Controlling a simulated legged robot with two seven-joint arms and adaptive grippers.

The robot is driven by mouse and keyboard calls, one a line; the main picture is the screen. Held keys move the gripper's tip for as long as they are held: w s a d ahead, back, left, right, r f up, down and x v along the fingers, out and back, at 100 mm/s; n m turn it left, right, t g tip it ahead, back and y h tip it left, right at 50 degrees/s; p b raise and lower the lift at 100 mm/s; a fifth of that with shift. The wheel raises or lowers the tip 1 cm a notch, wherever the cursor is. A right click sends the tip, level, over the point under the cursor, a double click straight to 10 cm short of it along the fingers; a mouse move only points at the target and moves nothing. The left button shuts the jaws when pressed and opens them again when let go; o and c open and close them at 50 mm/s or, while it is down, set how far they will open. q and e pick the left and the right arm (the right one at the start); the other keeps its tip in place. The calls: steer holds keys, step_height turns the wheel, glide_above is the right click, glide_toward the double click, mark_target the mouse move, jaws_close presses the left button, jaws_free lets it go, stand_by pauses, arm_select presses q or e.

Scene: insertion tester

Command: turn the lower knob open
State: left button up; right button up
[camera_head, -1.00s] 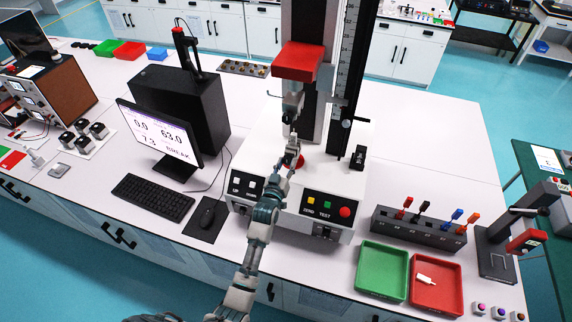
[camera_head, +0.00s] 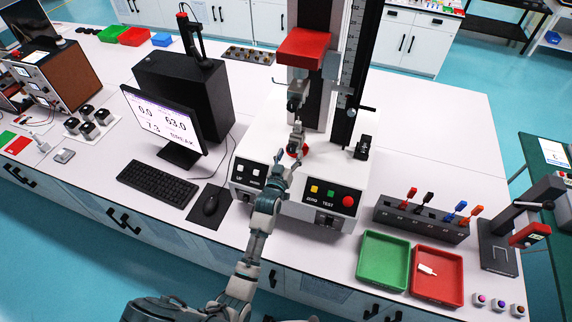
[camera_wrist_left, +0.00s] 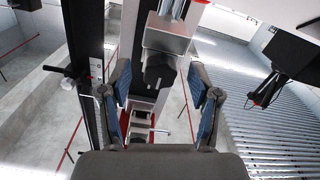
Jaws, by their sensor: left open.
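The tester (camera_head: 262,150) stands mid-bench, with a metal upper grip (camera_head: 298,88) hanging under a red block and a lower grip (camera_head: 297,136) below it. My left gripper (camera_head: 279,162) is just left of and in front of the lower grip, above the tester's base. In the left wrist view its two blue-padded fingers are spread wide and empty. A dark faceted knob (camera_wrist_left: 158,70) on a grey metal block shows between and beyond them, with no visible contact. I cannot tell whether this is the lower knob. The lower knob is not distinct in the head view. My right gripper is out of view.
The tester's front panel has buttons, including a red one (camera_head: 348,201). A monitor (camera_head: 163,125) and keyboard (camera_head: 157,184) stand left. A green tray (camera_head: 384,286) and a red tray (camera_head: 437,292) lie right, before a rack (camera_head: 420,222) of coloured-handled tools.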

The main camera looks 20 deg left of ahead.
arm_select(q)
steer(key=s, duration=1.1)
steer(key=shift+a, duration=0.2)
steer(key=shift+f, duration=0.1)
steer(key=s+a+f+m+g, duration=0.1)
steer(key=s+f+g, duration=0.45)
steer(key=s, duration=0.45)
steer(key=s+f+m+g, duration=0.2)
steer(key=s+f+g, duration=0.2)
steer(key=s+f, duration=0.45)
steer(key=s+a+f+m+g, duration=0.1)
steer(key=s+f+g, duration=0.35)
steer(key=s, duration=0.75)
step_height(320, 180, down, 27)
steer(key=g+b, duration=0.2)
steer(key=b, duration=0.3)
steer(key=s+a+f+b, duration=0.1)
steer(key=s+f+b, duration=0.1)
steer(key=s+f, duration=0.7)
steer(key=s+a+f+g+b, duration=0.1)
steer(key=s+a+f+b, duration=0.1)
steer(key=s+f, duration=0.8)
step_height(320, 180, down, 4)
steer(key=shift+s+f+y, duration=0.15)
steer(key=shift+f+y, duration=0.05)
steer(key=shift+y, duration=0.1)
